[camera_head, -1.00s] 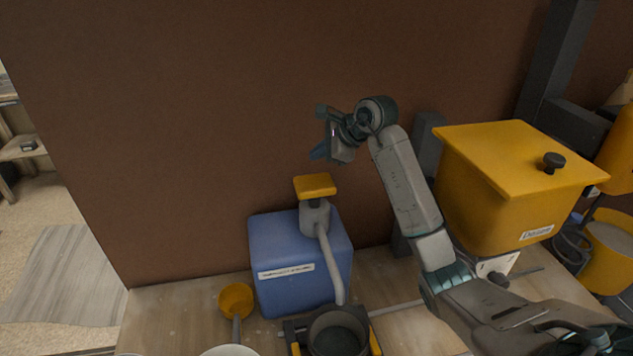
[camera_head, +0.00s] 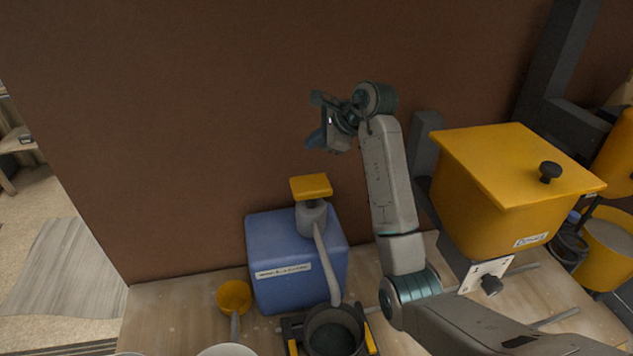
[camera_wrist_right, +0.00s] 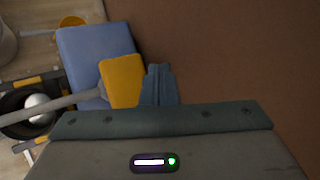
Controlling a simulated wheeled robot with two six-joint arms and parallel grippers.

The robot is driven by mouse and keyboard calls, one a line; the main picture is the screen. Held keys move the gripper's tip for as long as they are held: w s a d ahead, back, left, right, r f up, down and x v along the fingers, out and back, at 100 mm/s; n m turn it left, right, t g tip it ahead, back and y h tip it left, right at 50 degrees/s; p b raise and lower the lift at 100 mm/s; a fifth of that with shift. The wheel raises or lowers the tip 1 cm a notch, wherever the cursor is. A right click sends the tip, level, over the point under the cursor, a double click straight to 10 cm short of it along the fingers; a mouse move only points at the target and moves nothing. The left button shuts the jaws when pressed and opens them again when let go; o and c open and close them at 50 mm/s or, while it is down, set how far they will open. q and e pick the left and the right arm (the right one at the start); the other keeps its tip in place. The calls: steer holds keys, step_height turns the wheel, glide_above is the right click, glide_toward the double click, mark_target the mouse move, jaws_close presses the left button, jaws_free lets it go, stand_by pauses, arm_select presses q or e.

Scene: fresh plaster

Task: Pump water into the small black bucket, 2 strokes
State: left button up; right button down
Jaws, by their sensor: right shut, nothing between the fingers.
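The small black bucket (camera_head: 334,338) stands at the bottom of the head view, on a dark frame with yellow bars. The blue water container (camera_head: 290,283) is behind it, with a pump (camera_head: 312,217) on top. The pump has a flat yellow head (camera_head: 311,187) and a grey spout reaching down over the bucket. My right gripper (camera_head: 314,140) is shut and empty, above the yellow pump head and apart from it. In the right wrist view the fingers (camera_wrist_right: 159,84) show beside the pump head (camera_wrist_right: 123,80). The bucket's inside is too dark to judge. My left gripper is not in view.
A yellow scoop (camera_head: 234,297) lies left of the container, by a white bowl (camera_head: 228,350). A yellow hopper with a lid (camera_head: 520,170) stands at the right, beside my right arm. A brown wall (camera_head: 180,130) rises behind the bench.

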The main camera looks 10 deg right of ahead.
steer(key=shift+f+b, duration=0.5)
steer(key=shift+f, duration=0.45)
steer(key=b, duration=0.3)
glide_above(319, 187)
steer(key=w, duration=0.1)
steer(key=f, duration=0.6)
steer(key=shift+w+a, duration=0.15)
steer(key=shift+a, duration=0.25)
steer(key=shift+f+b, duration=0.4)
steer(key=shift+f, duration=0.1)
steer(key=shift+f, duration=0.15)
steer(key=shift+f+b, duration=0.25)
steer(key=shift+b, duration=0.15)
steer(key=shift+f+b, duration=1.65)
steer(key=shift+f, duration=0.75)
stand_by(2.0)
